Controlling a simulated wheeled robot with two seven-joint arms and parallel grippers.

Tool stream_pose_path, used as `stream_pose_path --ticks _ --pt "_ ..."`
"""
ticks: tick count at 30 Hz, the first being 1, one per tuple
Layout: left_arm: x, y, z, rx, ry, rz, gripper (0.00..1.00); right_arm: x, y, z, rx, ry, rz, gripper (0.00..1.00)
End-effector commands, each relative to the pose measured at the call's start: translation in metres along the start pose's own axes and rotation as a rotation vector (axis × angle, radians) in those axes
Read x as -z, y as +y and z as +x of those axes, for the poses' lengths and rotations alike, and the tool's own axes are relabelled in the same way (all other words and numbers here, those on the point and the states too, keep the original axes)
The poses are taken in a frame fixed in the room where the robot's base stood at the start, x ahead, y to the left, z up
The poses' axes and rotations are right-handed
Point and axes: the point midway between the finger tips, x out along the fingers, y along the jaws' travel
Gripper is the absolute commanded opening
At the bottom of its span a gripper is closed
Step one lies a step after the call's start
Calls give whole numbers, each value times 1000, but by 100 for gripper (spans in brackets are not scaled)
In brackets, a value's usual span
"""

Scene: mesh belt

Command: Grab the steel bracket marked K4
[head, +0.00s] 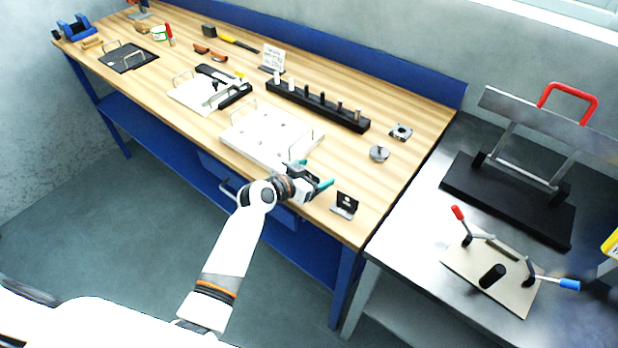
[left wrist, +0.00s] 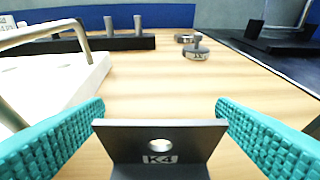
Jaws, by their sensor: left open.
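The steel bracket marked K4 (head: 345,202) is a small dark angled plate near the front right edge of the wooden bench. In the left wrist view the bracket (left wrist: 160,146) stands upright, with a round hole above its K4 label. My left gripper (head: 311,178) is open, just left of the bracket in the head view. In the left wrist view its teal fingers (left wrist: 160,138) are spread on either side of the bracket, with a visible gap at each side. The bracket's lower part is cut off in that view. My right gripper does not show.
A white plate with wire handles (head: 262,133) lies left of the bracket. A black block with upright pins (head: 318,105) and round metal parts (head: 379,153) lie farther back. A steel table (head: 420,235) with clamp fixtures stands to the right. Bare wood lies behind the bracket.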

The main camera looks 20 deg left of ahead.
Motion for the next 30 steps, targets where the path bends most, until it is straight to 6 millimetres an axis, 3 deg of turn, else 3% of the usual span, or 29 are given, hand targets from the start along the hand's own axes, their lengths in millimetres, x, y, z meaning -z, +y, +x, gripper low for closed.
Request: stream_pose_path --ticks 10,20,26,30 --pt "1 0 10 0 1 0 80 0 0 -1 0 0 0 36" --pt "1 0 10 0 1 0 28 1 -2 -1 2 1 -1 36" --pt "0 0 9 0 0 1 28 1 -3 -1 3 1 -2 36" --pt "-11 0 6 0 -3 4 28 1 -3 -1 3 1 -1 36"
